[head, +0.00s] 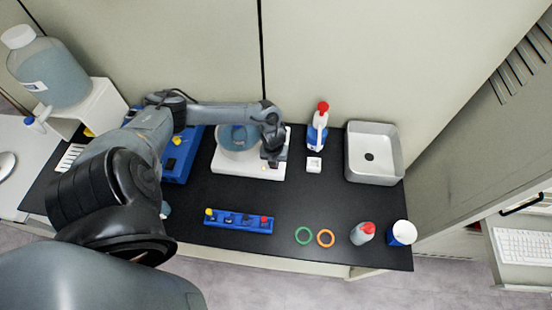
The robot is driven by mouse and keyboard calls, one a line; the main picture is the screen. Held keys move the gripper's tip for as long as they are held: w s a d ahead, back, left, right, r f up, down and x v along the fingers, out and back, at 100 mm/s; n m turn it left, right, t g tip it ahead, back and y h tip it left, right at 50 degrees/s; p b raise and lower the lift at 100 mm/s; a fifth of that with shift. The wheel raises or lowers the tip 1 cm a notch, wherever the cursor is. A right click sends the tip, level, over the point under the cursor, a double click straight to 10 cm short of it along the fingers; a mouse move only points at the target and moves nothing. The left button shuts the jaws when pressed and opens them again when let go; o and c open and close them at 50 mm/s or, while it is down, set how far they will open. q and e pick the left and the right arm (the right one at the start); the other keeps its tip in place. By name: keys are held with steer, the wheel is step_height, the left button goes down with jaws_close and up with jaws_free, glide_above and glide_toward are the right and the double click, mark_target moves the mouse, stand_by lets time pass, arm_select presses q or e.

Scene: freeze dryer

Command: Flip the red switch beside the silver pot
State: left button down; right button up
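A round silver pot with a bluish top (238,134) sits on a white base unit (232,168) at the back middle of the black bench. My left arm reaches across it from the left. My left gripper (272,160) points down at the right front part of the white base, just right of the pot. A tiny orange-red spot (264,168) shows beside the fingers. It may be the red switch, but it is too small to be sure. I cannot tell whether the fingers are open or touch it. My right gripper is not in view.
A blue rack (238,221) with coloured caps, green (304,235) and orange (326,238) rings and small bottles lie along the front. A red-topped spray bottle (318,126) and a grey sink (373,153) stand right of the pot. The bench middle is clear.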

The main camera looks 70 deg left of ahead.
arm_select(q)
steer(key=shift+s+a+f, duration=0.3)
steer(key=shift+a+f, duration=0.05)
steer(key=shift+f, duration=0.35)
steer(key=shift+w+a+b, duration=0.1)
steer(key=shift+a+b, duration=0.15)
steer(key=shift+b, duration=0.2)
steer(key=shift+r, duration=0.1)
steer(key=shift+w+d+r+p, duration=0.1)
steer(key=shift+w+r+p, duration=0.05)
steer(key=shift+r+p, duration=0.45)
steer(key=r+p, duration=0.4)
steer(key=shift+w+d+r, duration=0.1)
steer(key=shift+d, duration=0.1)
step_height(320, 180, up, 10)
steer(key=d, duration=0.1)
steer(key=shift+s, duration=0.2)
steer(key=shift+d, duration=0.1)
